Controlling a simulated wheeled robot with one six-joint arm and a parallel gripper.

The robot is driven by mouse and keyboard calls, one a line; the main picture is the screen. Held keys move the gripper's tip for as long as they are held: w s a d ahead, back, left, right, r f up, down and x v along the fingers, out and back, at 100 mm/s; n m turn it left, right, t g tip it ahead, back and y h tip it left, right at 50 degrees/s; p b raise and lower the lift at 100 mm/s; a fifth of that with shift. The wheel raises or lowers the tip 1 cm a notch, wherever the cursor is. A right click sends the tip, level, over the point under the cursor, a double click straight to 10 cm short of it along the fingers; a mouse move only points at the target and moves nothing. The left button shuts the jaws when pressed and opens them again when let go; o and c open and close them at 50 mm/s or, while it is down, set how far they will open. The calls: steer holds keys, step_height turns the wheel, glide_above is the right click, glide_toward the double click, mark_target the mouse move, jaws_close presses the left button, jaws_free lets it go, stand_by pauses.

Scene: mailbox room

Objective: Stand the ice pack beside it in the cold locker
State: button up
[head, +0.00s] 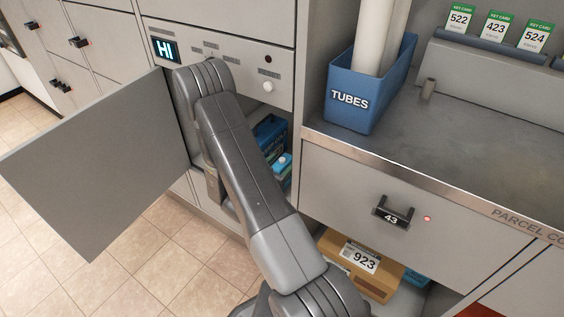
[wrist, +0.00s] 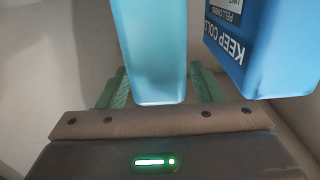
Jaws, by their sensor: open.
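The ice pack, a light blue slab (wrist: 148,50), stands upright in the wrist view between the two green fingers of my gripper (wrist: 160,88). The fingers are open, one on each side of it; I cannot tell whether either touches it. A darker blue KEEP COLD box (wrist: 265,45) is close by on the right, apart from the pack. In the head view my arm reaches into the open cold locker, and the gripper is hidden. Blue items show past my arm there: a dark blue one (head: 269,132) and a lighter one (head: 283,165).
The locker door (head: 95,160) is swung wide open to the left. A blue TUBES bin (head: 365,95) stands on the counter at right; a parcel marked 923 (head: 380,280) is below.

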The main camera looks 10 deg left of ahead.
steer(key=p+v, duration=0.1)
steer(key=v, duration=0.9)
steer(key=shift+s, duration=0.35)
steer(key=shift+a, duration=0.15)
